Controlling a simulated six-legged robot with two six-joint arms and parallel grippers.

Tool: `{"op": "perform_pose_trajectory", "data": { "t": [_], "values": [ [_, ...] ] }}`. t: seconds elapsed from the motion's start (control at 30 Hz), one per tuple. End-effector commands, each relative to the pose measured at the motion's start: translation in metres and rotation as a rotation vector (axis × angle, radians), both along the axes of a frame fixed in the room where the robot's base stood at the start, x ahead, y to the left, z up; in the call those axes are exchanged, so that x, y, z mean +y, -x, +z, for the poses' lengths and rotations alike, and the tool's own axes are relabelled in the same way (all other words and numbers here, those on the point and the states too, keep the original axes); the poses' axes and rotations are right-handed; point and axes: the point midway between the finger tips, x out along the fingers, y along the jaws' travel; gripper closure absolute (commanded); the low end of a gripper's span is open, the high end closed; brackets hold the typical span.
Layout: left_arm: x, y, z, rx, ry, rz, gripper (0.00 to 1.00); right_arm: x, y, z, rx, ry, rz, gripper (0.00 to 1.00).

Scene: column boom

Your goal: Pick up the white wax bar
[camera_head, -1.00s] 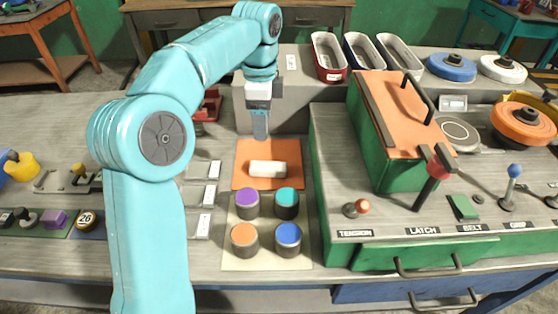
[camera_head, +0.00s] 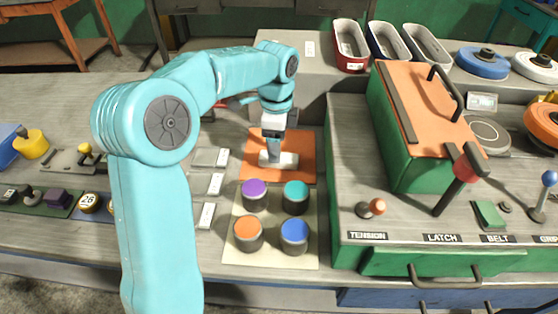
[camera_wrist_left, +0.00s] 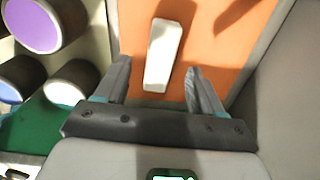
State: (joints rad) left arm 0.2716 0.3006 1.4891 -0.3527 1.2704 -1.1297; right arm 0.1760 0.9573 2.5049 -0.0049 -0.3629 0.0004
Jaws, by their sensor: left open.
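The white wax bar (camera_head: 290,161) lies flat on an orange mat (camera_head: 302,142), partly hidden behind my left gripper (camera_head: 274,157) in the head view. The left wrist view shows the bar (camera_wrist_left: 163,50) lengthwise, pointing toward the hand. My left gripper (camera_wrist_left: 158,70) is open, with one finger on each side of the bar's near end as pictured and a gap on both sides. It holds nothing. How far the fingertips are above the mat is hard to tell. My right gripper is out of view.
Jars with purple (camera_head: 254,188), teal, orange and blue (camera_head: 295,231) lids stand just in front of the mat. A green box with an orange top (camera_head: 420,110) rises to the right. Several small white-topped blocks (camera_head: 216,184) lie to the left. Bins (camera_head: 350,45) stand behind.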

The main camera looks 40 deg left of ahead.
Motion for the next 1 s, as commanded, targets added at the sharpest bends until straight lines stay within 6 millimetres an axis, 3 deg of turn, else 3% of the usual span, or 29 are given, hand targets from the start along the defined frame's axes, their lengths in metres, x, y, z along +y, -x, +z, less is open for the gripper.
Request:
{"op": "perform_pose_trajectory", "data": {
  "t": [0.2, 0.5, 0.57, 0.7, 1.0],
  "values": [
    [-0.001, -0.001, -0.036, 0.004, 0.001, 0.000, 0.32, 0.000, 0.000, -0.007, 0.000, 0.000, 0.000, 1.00],
    [-0.001, -0.002, -0.042, 0.002, 0.000, -0.001, 0.32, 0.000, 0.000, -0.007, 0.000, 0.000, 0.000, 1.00],
    [-0.001, -0.002, -0.042, 0.002, 0.000, -0.001, 0.48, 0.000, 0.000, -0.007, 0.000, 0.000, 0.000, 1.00],
    [-0.001, -0.002, -0.042, 0.002, 0.000, -0.001, 0.93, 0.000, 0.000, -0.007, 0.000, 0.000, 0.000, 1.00],
    [-0.001, -0.002, -0.040, 0.001, 0.001, 0.000, 0.93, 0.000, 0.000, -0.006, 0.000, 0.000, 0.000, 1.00]
  ]
}}
